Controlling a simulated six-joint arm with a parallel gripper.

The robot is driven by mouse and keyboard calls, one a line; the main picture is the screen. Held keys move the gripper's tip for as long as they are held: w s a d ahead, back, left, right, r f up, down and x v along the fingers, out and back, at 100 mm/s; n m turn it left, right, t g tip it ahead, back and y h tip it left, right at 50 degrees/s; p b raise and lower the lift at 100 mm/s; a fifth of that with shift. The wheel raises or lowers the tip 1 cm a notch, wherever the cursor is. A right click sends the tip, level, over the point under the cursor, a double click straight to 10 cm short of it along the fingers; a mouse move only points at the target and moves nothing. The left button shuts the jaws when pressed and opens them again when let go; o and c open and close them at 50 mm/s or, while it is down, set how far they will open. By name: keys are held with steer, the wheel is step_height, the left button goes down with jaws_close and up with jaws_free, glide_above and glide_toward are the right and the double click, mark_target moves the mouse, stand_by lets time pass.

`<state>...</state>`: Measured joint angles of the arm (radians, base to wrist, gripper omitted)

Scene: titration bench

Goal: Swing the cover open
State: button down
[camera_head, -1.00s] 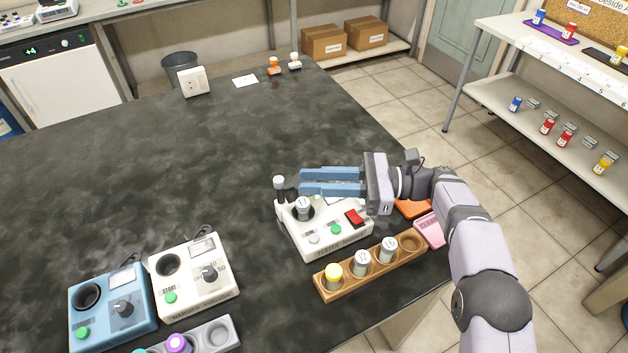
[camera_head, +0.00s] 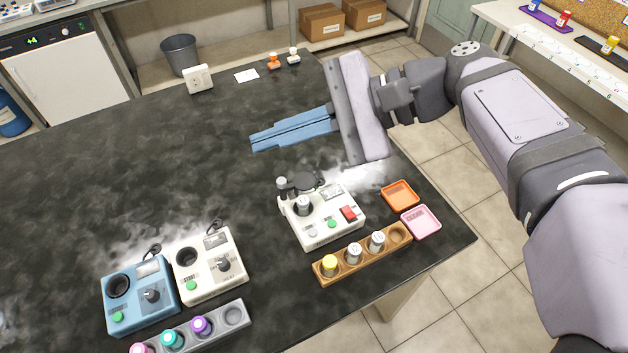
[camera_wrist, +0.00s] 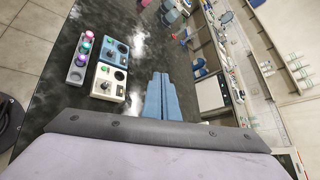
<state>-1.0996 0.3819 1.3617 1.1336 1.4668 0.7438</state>
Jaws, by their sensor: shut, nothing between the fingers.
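The white tester (camera_head: 323,229) stands on the dark bench in the head view, with a red switch and a green button on its top. Its dark round cover (camera_head: 306,181) stands swung back at the rear edge, beside a small post. A grey-capped vial (camera_head: 303,204) sits in the tester's uncovered well. My gripper (camera_head: 252,142) is above the bench behind the tester, apart from the cover. Its blue fingers lie together with nothing between them; they also show shut in the wrist view (camera_wrist: 160,80). The tester is not visible in the wrist view.
A wooden rack (camera_head: 363,258) with several vials stands in front of the tester. Orange (camera_head: 400,195) and pink (camera_head: 421,221) trays lie to its right. Blue (camera_head: 141,295) and white (camera_head: 209,266) devices stand at left. The bench behind is largely clear.

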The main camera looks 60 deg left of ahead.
steer(key=w+d+f+n+t, duration=0.1)
steer(key=w+f+n+t, duration=0.3)
steer(key=f+n, duration=0.4)
steer(key=w+d+f+n+t, duration=0.1)
steer(key=w+f+n+t, duration=0.3)
steer(key=n, duration=1.9)
steer(key=w+f, duration=0.3)
steer(key=f, duration=0.2)
steer(key=shift+w, duration=0.2)
steer(key=p, duration=0.4)
glide_toward(298, 183)
steer(key=d+f, duration=0.1)
steer(key=s+d+f, duration=0.1)
steer(key=d, duration=0.1)
steer(key=d+f, duration=0.1)
steer(key=shift+s+d+f, duration=0.15)
steer(key=shift+s+f, duration=0.25)
steer(key=shift+w+a+f+p, duration=0.1)
steer(key=shift+a+f+p, duration=0.2)
steer(key=shift+a+p, duration=0.45)
steer(key=shift+w+a+f+p, duration=0.1)
steer(key=shift+a+f+p, duration=0.2)
steer(key=shift+a, duration=0.35)
steer(key=shift+w+a+f+p, duration=0.15)
steer(key=shift+a+p, duration=0.1)
steer(key=shift+a, duration=0.4)
